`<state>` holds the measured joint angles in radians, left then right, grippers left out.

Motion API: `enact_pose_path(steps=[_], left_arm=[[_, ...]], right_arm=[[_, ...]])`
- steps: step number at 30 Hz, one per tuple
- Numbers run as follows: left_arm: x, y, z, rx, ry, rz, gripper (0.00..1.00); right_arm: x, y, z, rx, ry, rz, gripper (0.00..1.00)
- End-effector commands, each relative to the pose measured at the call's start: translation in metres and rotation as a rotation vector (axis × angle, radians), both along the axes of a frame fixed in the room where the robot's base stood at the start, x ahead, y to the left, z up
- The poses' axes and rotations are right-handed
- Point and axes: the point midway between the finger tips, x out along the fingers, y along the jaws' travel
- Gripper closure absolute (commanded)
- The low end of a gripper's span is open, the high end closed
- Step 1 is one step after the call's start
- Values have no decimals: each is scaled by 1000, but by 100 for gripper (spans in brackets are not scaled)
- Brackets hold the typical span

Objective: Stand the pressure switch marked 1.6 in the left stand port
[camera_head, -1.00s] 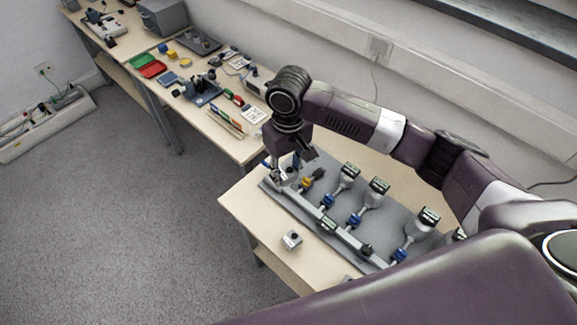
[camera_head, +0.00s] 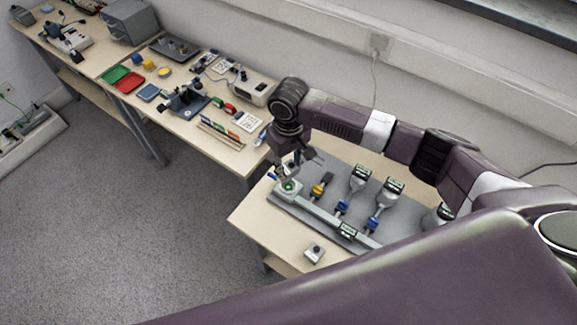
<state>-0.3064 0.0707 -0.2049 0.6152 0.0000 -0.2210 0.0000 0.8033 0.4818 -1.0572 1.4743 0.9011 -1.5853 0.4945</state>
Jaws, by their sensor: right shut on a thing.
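My right gripper (camera_head: 285,170) is at the left end of the grey test stand (camera_head: 322,211), over its corner block (camera_head: 289,188), which shows a green round spot. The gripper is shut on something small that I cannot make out. A blue piece (camera_head: 271,177) shows beside the fingers. A yellow fitting with a dark top (camera_head: 319,189) is close to the right of the gripper. Gauges with displays and blue fittings (camera_head: 358,181) (camera_head: 388,195) stand along the rail. No 1.6 marking is readable. My left gripper is out of view.
A small silver block (camera_head: 314,252) lies on the bare front of the table (camera_head: 262,215). A long bench behind carries green (camera_head: 115,75) and red trays (camera_head: 133,84) and instruments (camera_head: 254,91). My purple arm covers the stand's right part.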

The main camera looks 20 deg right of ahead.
Motion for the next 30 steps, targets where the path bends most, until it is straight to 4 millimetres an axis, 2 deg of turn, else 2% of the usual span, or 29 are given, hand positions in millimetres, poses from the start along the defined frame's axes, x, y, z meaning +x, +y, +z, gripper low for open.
enact_pose_path(steps=[1, 9, 19, 30], left_arm=[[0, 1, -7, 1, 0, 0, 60], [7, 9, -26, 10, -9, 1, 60], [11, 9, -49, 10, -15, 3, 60], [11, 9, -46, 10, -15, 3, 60]], right_arm=[[0, 0, -6, 0, -1, 0, 97], [1, 0, -21, 0, -2, -1, 97], [1, 0, -40, 1, -2, 0, 97], [0, 0, -53, 1, -1, 0, 97]])
